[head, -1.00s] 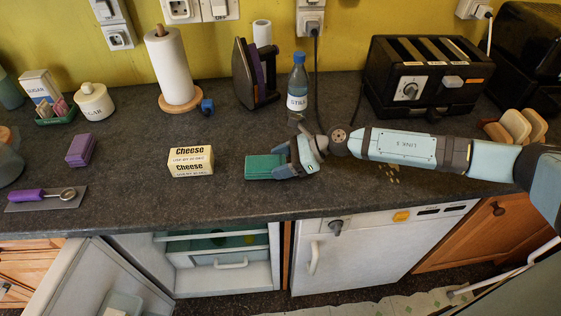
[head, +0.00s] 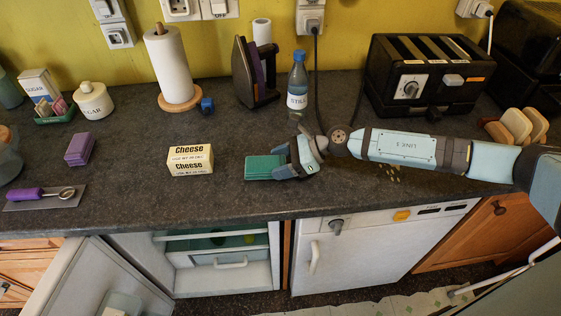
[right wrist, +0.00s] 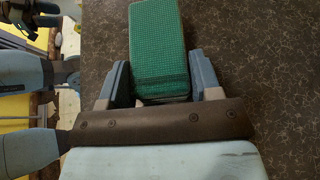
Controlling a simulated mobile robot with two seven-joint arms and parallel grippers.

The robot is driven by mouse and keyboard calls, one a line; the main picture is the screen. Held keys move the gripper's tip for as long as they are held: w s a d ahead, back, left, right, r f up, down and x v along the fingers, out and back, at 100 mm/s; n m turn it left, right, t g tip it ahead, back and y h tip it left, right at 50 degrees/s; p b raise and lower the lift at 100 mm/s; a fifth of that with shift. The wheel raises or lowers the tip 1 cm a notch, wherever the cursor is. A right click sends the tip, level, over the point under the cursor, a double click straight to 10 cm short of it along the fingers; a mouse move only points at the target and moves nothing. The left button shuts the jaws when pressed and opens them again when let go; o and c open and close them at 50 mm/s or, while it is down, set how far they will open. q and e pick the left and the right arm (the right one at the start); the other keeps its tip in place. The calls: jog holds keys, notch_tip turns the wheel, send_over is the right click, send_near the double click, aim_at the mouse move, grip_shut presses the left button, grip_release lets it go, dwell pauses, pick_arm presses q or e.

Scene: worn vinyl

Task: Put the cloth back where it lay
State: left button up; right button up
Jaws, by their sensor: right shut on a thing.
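The cloth (head: 263,168) is a green, folded, block-like bundle over the front middle of the counter. My right gripper (head: 290,162) is shut on its right end in the head view. In the right wrist view the cloth (right wrist: 158,45) sticks out from between the two fingers, its checked weave showing. I cannot tell whether its underside touches the counter. My left gripper is not in the head view.
The dark counter (head: 240,205) holds a cheese packet (head: 190,159) left of the cloth and a water bottle (head: 298,85) behind my gripper. A purple block (head: 79,149) lies further left. A toaster (head: 425,75) stands back right. The counter between cheese and cloth is clear.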

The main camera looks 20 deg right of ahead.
jog(key=shift+f+b, duration=0.3)
jog(key=shift+f, duration=0.1)
dwell(0.3)
jog(key=o, duration=0.9)
jog(key=shift+d+r, duration=0.1)
jog(key=shift+v, duration=1.35)
jog(key=shift+b+v, duration=0.75)
jog(key=shift+v, duration=1.8)
